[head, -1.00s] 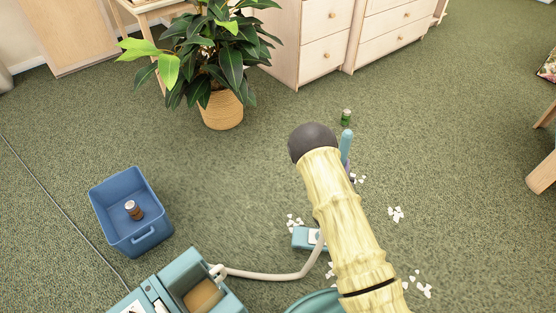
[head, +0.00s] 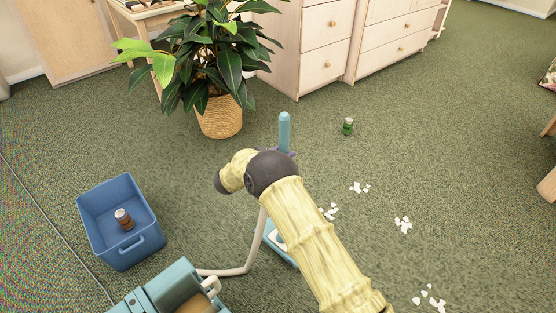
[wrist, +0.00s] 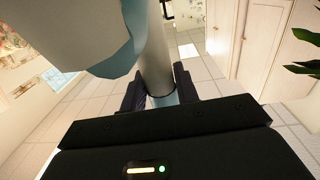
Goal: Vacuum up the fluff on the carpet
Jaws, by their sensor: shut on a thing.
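White fluff lies in scattered clumps on the green carpet: one clump (head: 360,187) near the middle, one (head: 403,224) to its right, one (head: 331,211) beside my arm and one (head: 431,301) at the bottom. The teal vacuum's floor head (head: 276,238) rests on the carpet left of my arm, partly hidden by it. Its upright handle (head: 284,130) rises behind my elbow. A pale hose (head: 238,270) runs to the vacuum body (head: 172,292) at the bottom. In the wrist view, my gripper (wrist: 159,93) is shut on the vacuum's wand (wrist: 155,55).
A blue bin (head: 148,247) with a brown jar (head: 124,219) stands at left. A potted plant (head: 220,118) and drawers (head: 325,45) stand at the back. A small green jar (head: 347,126) stands on the carpet. A dark cord (head: 60,233) runs along the left.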

